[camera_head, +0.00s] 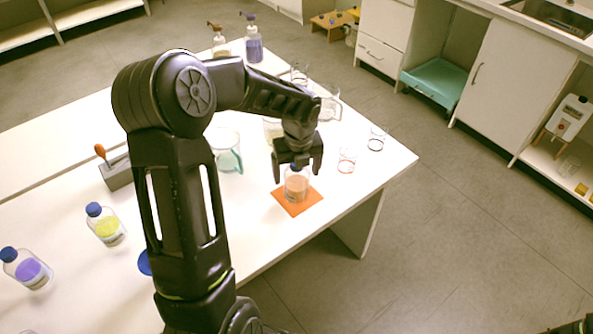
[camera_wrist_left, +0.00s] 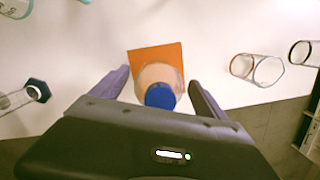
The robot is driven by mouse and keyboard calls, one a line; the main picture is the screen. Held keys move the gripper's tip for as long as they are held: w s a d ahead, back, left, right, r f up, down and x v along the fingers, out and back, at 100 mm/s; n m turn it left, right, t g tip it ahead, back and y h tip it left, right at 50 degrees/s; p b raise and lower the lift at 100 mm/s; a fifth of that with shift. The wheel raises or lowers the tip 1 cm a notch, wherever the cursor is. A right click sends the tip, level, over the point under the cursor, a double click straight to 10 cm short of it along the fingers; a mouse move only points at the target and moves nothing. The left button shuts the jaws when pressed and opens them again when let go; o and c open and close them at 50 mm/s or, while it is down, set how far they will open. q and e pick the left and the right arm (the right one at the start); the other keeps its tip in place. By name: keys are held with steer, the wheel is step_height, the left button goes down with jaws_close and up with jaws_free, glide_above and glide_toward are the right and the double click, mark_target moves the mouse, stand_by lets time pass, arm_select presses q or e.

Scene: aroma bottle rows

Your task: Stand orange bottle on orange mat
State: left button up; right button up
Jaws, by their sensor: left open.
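The orange bottle (camera_head: 296,187), clear with orange contents and a blue cap, stands upright on the orange mat (camera_head: 290,208) near the table's right corner. In the left wrist view the blue cap (camera_wrist_left: 160,96) faces the camera, with the orange mat (camera_wrist_left: 172,54) under the bottle. My left gripper (camera_head: 297,166) is above the bottle, fingers pointing down. In the left wrist view its fingers (camera_wrist_left: 160,85) are open, one on each side of the bottle, with gaps visible. The gripper partly hides the bottle's top in the head view. My right gripper does not clearly show; only a dark piece is at the bottom right corner.
Glass beakers (camera_head: 347,160) and (camera_head: 377,138) stand right of the mat. A larger beaker (camera_head: 227,150) stands behind it to the left. Yellow (camera_head: 106,226) and purple (camera_head: 28,268) bottles stand at left. The table edge is close to the mat.

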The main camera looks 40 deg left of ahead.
arm_select(q)
steer(key=r, duration=0.4)
steer(key=d+r, duration=0.1)
steer(key=r, duration=0.3)
steer(key=s+r, duration=0.1)
steer(key=r, duration=0.3)
steer(key=shift+d+r, duration=0.1)
steer(key=shift+d, duration=0.05)
stand_by(0.5)
steer(key=s+d+f+n+h, duration=0.2)
steer(key=d+f+n, duration=0.4)
steer(key=d+f, duration=0.4)
steer(key=s+d+f+n+h, duration=0.15)
steer(key=d+f+n, duration=0.35)
steer(key=d+f, duration=0.55)
steer(key=s+d+f+n+h, duration=0.1)
steer(key=s+d+f+n, duration=0.3)
steer(key=s+f+n, duration=0.3)
steer(key=s+d+f+n+h, duration=0.1)
steer(key=s+d+f+n, duration=0.3)
steer(key=s+f+n, duration=0.3)
steer(key=s+n, duration=0.2)
steer(key=shift+s+n, duration=0.3)
